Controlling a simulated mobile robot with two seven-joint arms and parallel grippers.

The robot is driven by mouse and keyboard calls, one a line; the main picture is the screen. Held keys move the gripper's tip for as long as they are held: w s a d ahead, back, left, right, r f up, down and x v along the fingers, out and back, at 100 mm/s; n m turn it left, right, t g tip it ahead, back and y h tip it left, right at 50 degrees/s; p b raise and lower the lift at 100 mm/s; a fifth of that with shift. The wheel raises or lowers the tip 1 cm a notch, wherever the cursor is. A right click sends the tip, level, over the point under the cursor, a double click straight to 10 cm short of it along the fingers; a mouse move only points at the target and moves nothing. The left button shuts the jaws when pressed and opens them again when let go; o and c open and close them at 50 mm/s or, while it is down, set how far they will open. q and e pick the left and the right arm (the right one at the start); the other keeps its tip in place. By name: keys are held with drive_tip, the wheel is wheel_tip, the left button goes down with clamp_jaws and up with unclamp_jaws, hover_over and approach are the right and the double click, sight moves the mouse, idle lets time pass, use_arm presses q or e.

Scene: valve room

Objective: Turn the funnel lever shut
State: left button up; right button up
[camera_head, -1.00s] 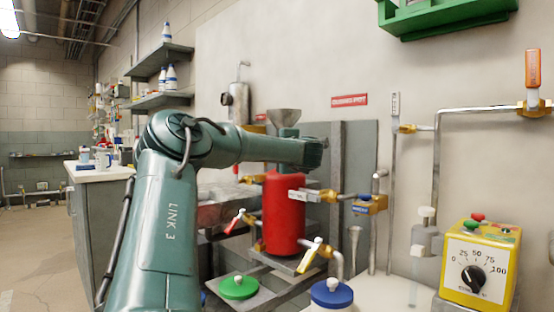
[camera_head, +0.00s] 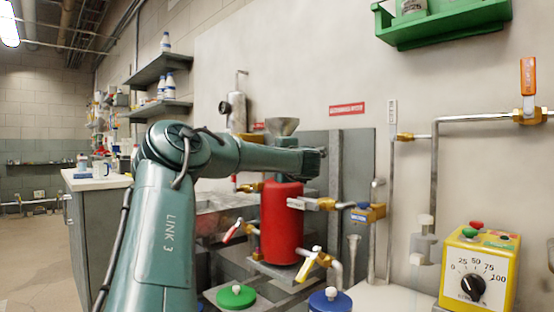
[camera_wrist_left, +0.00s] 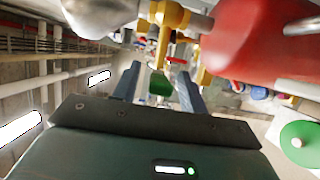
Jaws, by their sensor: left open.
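The grey metal funnel (camera_head: 282,126) shows above the red tank (camera_head: 283,222) in the head view. My left forearm crosses between them and hides what is under the funnel. In the left wrist view, grey metal (camera_wrist_left: 100,15), probably the funnel, is at the top left and the red tank (camera_wrist_left: 250,42) at the top right. A brass valve (camera_wrist_left: 168,14) sits between them, with a yellow stem hanging towards my fingers. Which part is the funnel lever I cannot tell. My left gripper (camera_wrist_left: 157,78) is open, its fingers apart, with nothing clearly held. My right gripper is not in view.
A red-handled valve (camera_head: 232,231) and a yellow-handled valve (camera_head: 308,264) flank the tank's lower part. A brass fitting (camera_head: 320,204) and pipe leave its right side. A yellow dial box (camera_head: 480,268) stands at the right. Green (camera_head: 236,296) and blue (camera_head: 330,300) lids are in front.

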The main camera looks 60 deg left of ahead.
use_arm(q)
drive_tip(key=s+d, duration=0.1)
drive_tip(key=d, duration=1.2)
drive_tip(key=shift+p, duration=0.3)
